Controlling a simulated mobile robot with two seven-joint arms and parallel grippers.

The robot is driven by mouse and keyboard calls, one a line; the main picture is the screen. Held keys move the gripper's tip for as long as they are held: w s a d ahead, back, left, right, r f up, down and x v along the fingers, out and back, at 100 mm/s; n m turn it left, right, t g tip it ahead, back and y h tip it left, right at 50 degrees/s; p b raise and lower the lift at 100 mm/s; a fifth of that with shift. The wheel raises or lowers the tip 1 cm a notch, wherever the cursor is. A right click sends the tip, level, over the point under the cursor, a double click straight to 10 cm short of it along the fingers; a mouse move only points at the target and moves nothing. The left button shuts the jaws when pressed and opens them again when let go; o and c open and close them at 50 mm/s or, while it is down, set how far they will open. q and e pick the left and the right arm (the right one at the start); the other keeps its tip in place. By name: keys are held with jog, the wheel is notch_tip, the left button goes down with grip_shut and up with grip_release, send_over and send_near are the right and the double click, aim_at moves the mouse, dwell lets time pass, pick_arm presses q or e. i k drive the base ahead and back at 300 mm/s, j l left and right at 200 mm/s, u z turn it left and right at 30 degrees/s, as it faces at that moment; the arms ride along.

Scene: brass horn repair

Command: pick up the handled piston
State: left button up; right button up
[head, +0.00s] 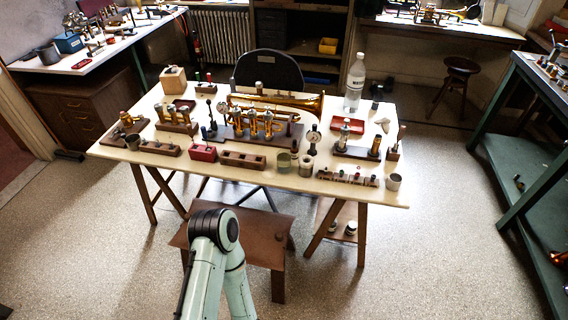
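Several small upright parts stand on a white-topped work table (290,176) in the head view. I cannot tell for sure which is the handled piston. A silvery piston-like cylinder (344,130) stands at the right on a dark tray, near a brass cylinder (375,146). A dark-knobbed upright rod (211,113) stands left of the brass horn (270,125). More brass cylinders stand in a wooden block (177,128) at the left. Neither gripper is in view; only a pale green arm link of mine shows at the bottom.
A clear bottle (355,81) stands at the table's back right and a small cup (393,182) near its front right corner. A brown stool (255,236) is in front. A dark chair (268,69) is behind. A green bench (530,140) stands at right.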

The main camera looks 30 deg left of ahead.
aim_at(402, 128)
jog(key=l+z, duration=0.1)
jog(key=z, duration=0.35)
jog(key=i+z, duration=0.1)
jog(key=z, duration=0.35)
jog(key=l+z, duration=0.1)
jog(key=z, duration=0.35)
jog(key=i+z, duration=0.1)
jog(key=z, duration=0.4)
jog(key=i+j+u, duration=0.1)
jog(key=i+u, duration=0.35)
jog(key=i, duration=0.25)
jog(key=i+l+u, duration=0.15)
jog(key=i+u, duration=0.3)
jog(key=i, duration=0.25)
jog(key=i+u, duration=0.4)
jog(key=i, duration=0.35)
jog(key=i+l+u, duration=0.2)
jog(key=i+u, duration=0.2)
jog(key=i, duration=0.3)
jog(key=i+j+u, duration=0.1)
jog(key=i+u, duration=0.55)
jog(key=i, duration=0.25)
jog(key=i+l+u, duration=0.2)
jog(key=i+u, duration=0.3)
jog(key=u, duration=1.6)
